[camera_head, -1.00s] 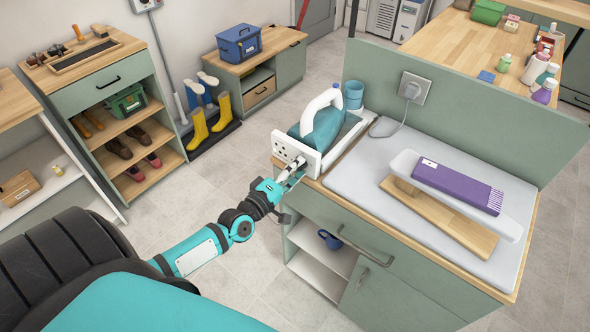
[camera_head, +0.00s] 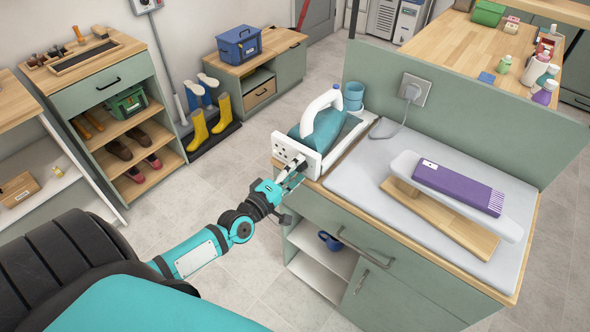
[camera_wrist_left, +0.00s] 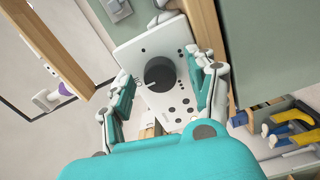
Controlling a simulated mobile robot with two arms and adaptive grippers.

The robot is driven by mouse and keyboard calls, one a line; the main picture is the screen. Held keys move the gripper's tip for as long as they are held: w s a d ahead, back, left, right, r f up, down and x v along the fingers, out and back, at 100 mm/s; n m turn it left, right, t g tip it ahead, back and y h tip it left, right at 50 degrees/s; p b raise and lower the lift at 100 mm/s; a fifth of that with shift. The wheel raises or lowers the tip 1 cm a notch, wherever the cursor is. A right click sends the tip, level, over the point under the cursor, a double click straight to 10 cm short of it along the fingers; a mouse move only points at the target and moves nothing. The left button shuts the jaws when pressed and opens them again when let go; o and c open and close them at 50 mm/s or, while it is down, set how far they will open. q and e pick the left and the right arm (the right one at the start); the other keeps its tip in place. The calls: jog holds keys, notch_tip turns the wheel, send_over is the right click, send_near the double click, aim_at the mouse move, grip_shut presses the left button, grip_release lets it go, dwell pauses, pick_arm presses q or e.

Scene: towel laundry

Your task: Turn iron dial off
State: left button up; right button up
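The iron (camera_head: 321,126), teal with a white handle, rests on its white station at the left end of the counter. The station's white control panel (camera_head: 290,152) faces my left arm. In the left wrist view the panel (camera_wrist_left: 133,52) carries a round black dial (camera_wrist_left: 160,74) with a small white mark at its left, and several small dark spots. My left gripper (camera_head: 291,174) is right at the panel. In the left wrist view its fingers (camera_wrist_left: 164,80) stand apart on either side of the dial, with white panel showing between them and it. My right gripper is not in view.
The counter (camera_head: 350,165) has a grey pad with an ironing board (camera_head: 466,226) and a folded purple towel (camera_head: 458,184). A cord runs to a wall socket (camera_head: 413,90). Open shelves and a drawer are below. A shoe rack (camera_head: 118,135) stands left; the floor between is clear.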

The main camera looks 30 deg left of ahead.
pick_arm(q)
jog(key=shift+s, duration=0.1)
jog(key=s+a, duration=0.1)
jog(key=s, duration=1.1)
jog(key=shift+w, duration=0.1)
jog(key=s+f+m+g+y, duration=0.1)
jog(key=s+f+m+g, duration=0.35)
jog(key=f, duration=1.05)
jog(key=s+f+m+g, duration=0.3)
jog(key=s+f+m, duration=0.15)
jog(key=f, duration=1.05)
jog(key=s+d+f+m+g, duration=0.4)
jog(key=s+d+f, duration=0.1)
jog(key=s+f, duration=0.4)
jog(key=s+d+f+m+g, duration=0.4)
jog(key=s+f, duration=0.4)
jog(key=s, duration=0.6)
jog(key=shift+d+f+m+g, duration=0.35)
jog(key=shift+f+m+g, duration=0.05)
jog(key=shift+g, duration=0.35)
jog(key=shift+s, duration=0.1)
